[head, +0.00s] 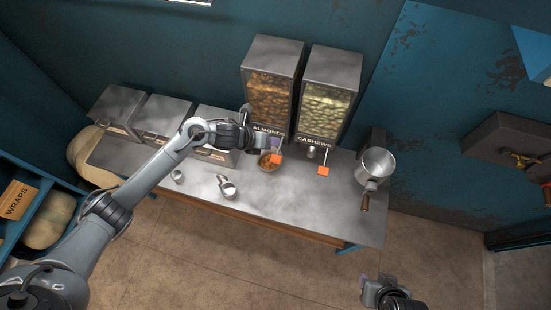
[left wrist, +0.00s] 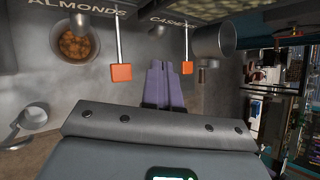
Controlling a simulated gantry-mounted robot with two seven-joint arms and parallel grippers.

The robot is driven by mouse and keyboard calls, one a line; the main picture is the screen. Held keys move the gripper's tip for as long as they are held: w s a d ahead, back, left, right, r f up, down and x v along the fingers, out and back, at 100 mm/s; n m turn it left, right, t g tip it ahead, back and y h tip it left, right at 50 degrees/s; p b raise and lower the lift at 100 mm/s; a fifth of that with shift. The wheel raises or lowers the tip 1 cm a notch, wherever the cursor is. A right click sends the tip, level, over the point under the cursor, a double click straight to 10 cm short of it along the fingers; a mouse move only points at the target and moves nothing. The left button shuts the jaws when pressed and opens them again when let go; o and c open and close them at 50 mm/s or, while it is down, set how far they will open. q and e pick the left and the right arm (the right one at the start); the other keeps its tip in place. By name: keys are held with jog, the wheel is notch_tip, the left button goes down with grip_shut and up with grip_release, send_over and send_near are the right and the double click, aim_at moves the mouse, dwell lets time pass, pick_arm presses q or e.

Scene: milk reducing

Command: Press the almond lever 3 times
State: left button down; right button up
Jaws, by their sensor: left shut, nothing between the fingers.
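The almond dispenser (head: 270,98) stands at the back of the counter, filled with nuts. Its lever ends in an orange tab (head: 276,159), which also shows in the left wrist view (left wrist: 121,72). A bowl of almonds (head: 266,161) sits under the dispenser; it also shows in the left wrist view (left wrist: 78,45). My left gripper (head: 275,144) is shut and empty, just above the almond tab in the head view. In the left wrist view its purple fingers (left wrist: 157,66) lie between the two orange tabs, with a gap to the almond tab. My right gripper (head: 376,288) is low, away from the counter; its jaws are unclear.
The cashew dispenser (head: 328,98) stands right of the almonds, with its own orange lever tab (head: 323,171). A metal pot (head: 377,164) is at the counter's right end. The front right counter is clear.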

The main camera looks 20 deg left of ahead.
pick_arm(q)
jog(key=shift+w+d, duration=0.1)
jog(key=shift+d, duration=0.05)
jog(key=b, duration=0.5)
send_over(273, 159)
notch_tip(273, 159, down, 7)
jog(key=shift+f, duration=0.2)
jog(key=shift+f+b, duration=0.7)
jog(key=shift+b, duration=0.15)
dwell(0.3)
dwell(0.9)
